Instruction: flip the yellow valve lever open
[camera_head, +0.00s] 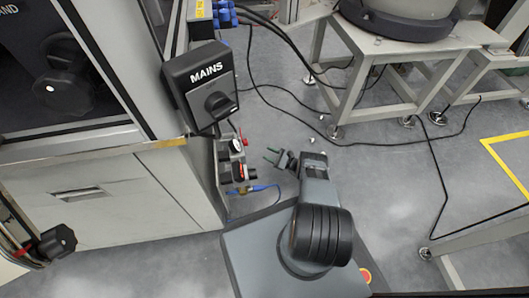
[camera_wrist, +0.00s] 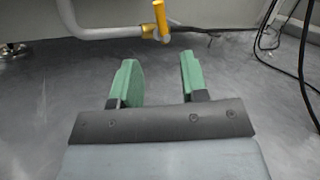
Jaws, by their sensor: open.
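The yellow valve lever (camera_wrist: 160,17) stands upright at the top of the wrist view, on a small yellow fitting joined to a pale pipe (camera_wrist: 105,33). The lever is beyond the fingertips, roughly in line with the gap, and not touched. In the head view my gripper (camera_head: 277,156) is low beside the cabinet's side fittings. I cannot make out the lever clearly there.
A dark MAINS switch box (camera_head: 200,84) juts from the grey cabinet (camera_head: 95,200) at left. A red and black fitting panel (camera_head: 237,160) is close left of my gripper. Black cables (camera_head: 437,185) lie on the floor. A metal stand (camera_head: 345,100) is behind.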

